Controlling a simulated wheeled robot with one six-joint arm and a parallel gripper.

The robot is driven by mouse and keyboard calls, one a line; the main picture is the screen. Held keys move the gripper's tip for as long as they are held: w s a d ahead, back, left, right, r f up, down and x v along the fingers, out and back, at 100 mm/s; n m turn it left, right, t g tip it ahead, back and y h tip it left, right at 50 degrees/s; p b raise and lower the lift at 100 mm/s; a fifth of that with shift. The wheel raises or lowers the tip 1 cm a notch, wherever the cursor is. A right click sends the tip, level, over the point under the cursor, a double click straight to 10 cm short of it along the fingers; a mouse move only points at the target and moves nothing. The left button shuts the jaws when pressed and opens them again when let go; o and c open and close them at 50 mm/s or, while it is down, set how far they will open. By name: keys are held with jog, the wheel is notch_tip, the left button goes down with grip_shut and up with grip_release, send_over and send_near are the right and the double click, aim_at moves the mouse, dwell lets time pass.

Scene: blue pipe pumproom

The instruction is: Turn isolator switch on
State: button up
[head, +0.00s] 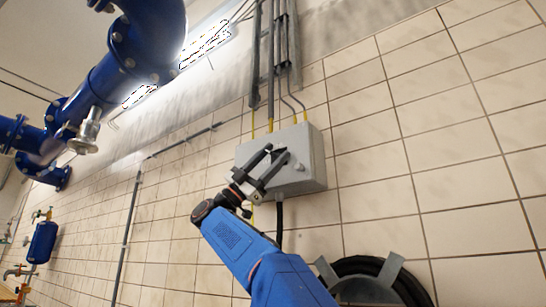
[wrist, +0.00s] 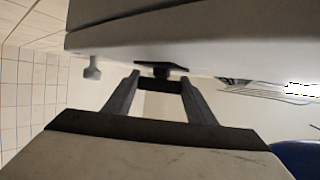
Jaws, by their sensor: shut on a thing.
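The isolator switch is a black handle (head: 279,156) on the front of a grey wall box (head: 308,150). In the wrist view the black switch (wrist: 161,68) sticks out from the box face (wrist: 190,45), with a wide dark plate at its base. My gripper (head: 270,160) reaches up to the box front. In the wrist view the fingers of my gripper (wrist: 160,82) stand on either side of the dark handle and are shut on it. The fingers partly hide the handle in the head view, so its exact turn angle is hard to tell.
A small grey knob (wrist: 92,68) sticks out of the box beside the switch. Conduits (head: 270,60) run up from the box, and a black cable (head: 279,222) hangs below. Blue pipes (head: 105,85) are at upper left, and a black hose reel (head: 372,280) is at lower right.

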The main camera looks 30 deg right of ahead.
jog(key=shift+w+m+g+y, duration=0.1)
jog(key=shift+m+g+y, duration=0.4)
jog(key=shift+m+y, duration=1.7)
jog(key=shift+y, duration=0.4)
jog(key=o, duration=1)
jog(key=shift+o, duration=0.2)
jog(key=v, duration=1.7)
jog(key=shift+a, duration=0.2)
jog(key=shift+f, duration=0.1)
